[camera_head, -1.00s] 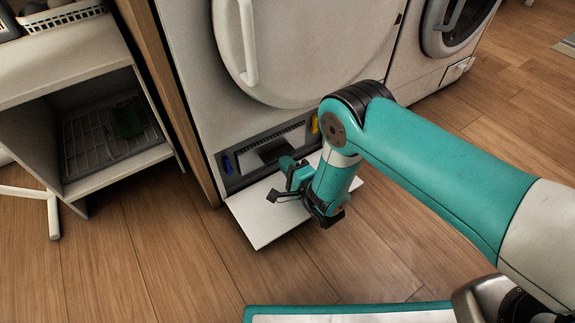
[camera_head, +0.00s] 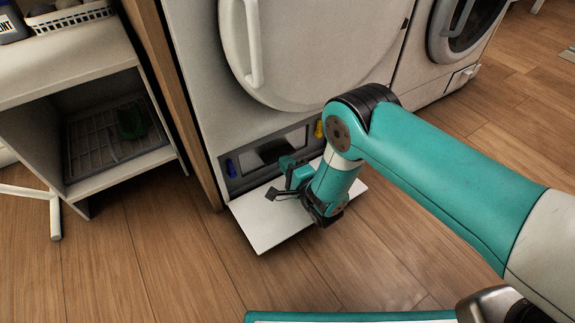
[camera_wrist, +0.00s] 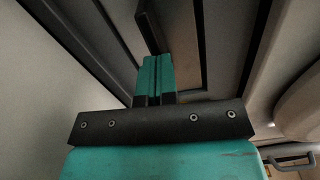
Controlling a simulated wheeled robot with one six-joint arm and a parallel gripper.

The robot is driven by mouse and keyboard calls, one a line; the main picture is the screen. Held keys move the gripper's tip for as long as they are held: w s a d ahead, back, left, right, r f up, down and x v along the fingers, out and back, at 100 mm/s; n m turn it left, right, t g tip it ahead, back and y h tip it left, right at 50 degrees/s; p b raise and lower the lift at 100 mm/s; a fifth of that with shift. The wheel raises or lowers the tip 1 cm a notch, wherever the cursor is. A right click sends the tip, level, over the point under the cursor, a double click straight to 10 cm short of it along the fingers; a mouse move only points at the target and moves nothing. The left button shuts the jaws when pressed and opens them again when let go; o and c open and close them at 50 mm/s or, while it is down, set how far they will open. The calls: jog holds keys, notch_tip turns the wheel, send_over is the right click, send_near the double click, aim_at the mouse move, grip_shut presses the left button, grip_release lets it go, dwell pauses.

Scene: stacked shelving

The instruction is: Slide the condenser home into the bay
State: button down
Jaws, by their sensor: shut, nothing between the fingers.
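The condenser (camera_head: 296,140) sits in the low bay of the white dryer, its pale grey front framed by the dark bay surround (camera_head: 236,184). A dark handle shows on its front. My gripper (camera_head: 285,163) is in front of it, above the lowered white flap (camera_head: 267,232). In the wrist view, the teal fingers (camera_wrist: 158,62) are together and empty, with their tips close to the dark handle bar (camera_wrist: 150,27) and grey front. I cannot tell whether they touch. A blue latch (camera_head: 230,168) is at the bay's left and a yellow latch (camera_head: 319,129) at its right.
The dryer's round door (camera_head: 290,50) is above the bay. A wooden panel (camera_head: 190,125) and a shelf unit (camera_head: 90,90) stand to the left. A washing machine (camera_head: 435,60) stands right. The wooden floor in front is clear.

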jog(key=shift+w+a, duration=0.3)
jog(key=shift+w, duration=0.15)
jog(key=shift+p+v, duration=0.55)
jog(key=shift+v, duration=0.25)
jog(key=shift+p+v, duration=0.55)
jog(key=shift+v, duration=0.35)
jog(key=p+v, duration=1.4)
jog(key=v, duration=0.2)
jog(key=shift+s+d, duration=0.25)
jog(key=shift+s, duration=0.1)
